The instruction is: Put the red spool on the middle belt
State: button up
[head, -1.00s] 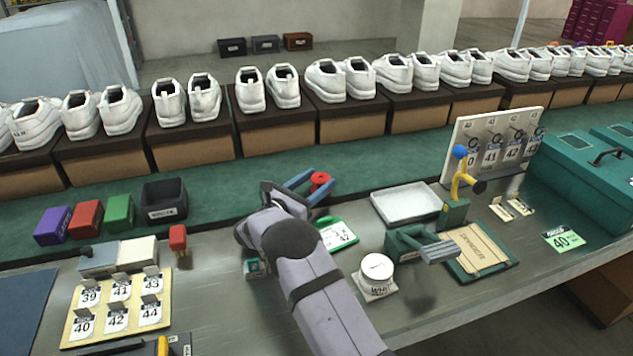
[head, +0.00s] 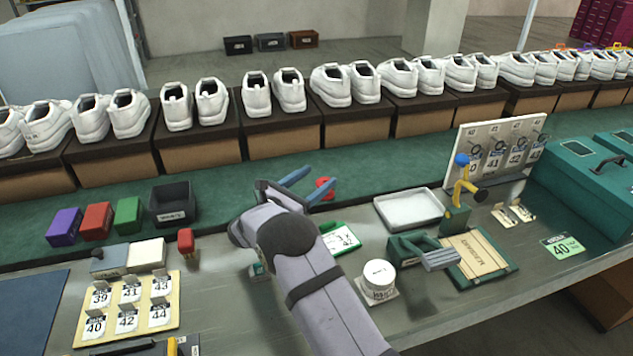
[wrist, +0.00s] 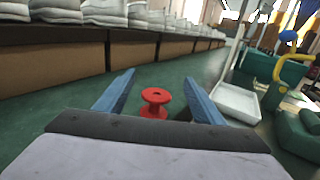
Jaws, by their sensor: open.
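The red spool (head: 324,183) stands upright on the green belt (head: 376,164), in front of the row of shoe boxes. In the wrist view the spool (wrist: 155,102) shows whole, with its round top flange and hub. My gripper (head: 321,177) is open, and its two blue fingers point over the belt. In the wrist view the gripper (wrist: 160,78) has one finger on each side of the spool, with a visible gap on both sides.
A white tray (head: 409,207) lies right of the gripper, near a yellow stand with a blue ball (head: 462,180). A black bin (head: 172,203) and purple, red and green boxes sit on the belt at left. The belt around the spool is clear.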

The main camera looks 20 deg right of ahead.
jog(key=shift+r+p, duration=0.6)
jog(key=shift+r, duration=1)
jog(key=s+d+r+m+g+y+p, duration=0.1)
jog(key=s+d+m+g+y+p, duration=0.3)
jog(key=s, duration=0.6)
jog(key=s+d+r+m+g+y+p, duration=0.1)
jog(key=s+r+m+g+p, duration=0.1)
jog(key=s+m+g+p, duration=0.6)
jog(key=s+a+r+m+y+p, duration=0.1)
jog(key=s+a+m+y, duration=0.2)
jog(key=s, duration=0.4)
jog(key=s+a+r+m+t+y+p, duration=0.1)
jog(key=s+a+m+y+p, duration=0.1)
jog(key=s+a+m, duration=0.3)
jog(key=s+a+r+m+t+y+p, duration=0.1)
jog(key=s+a+m+y, duration=0.3)
jog(key=s, duration=0.7)
jog(key=shift+r+m+y+p, duration=0.3)
jog(key=shift+m+y, duration=0.1)
jog(key=shift+y, duration=0.1)
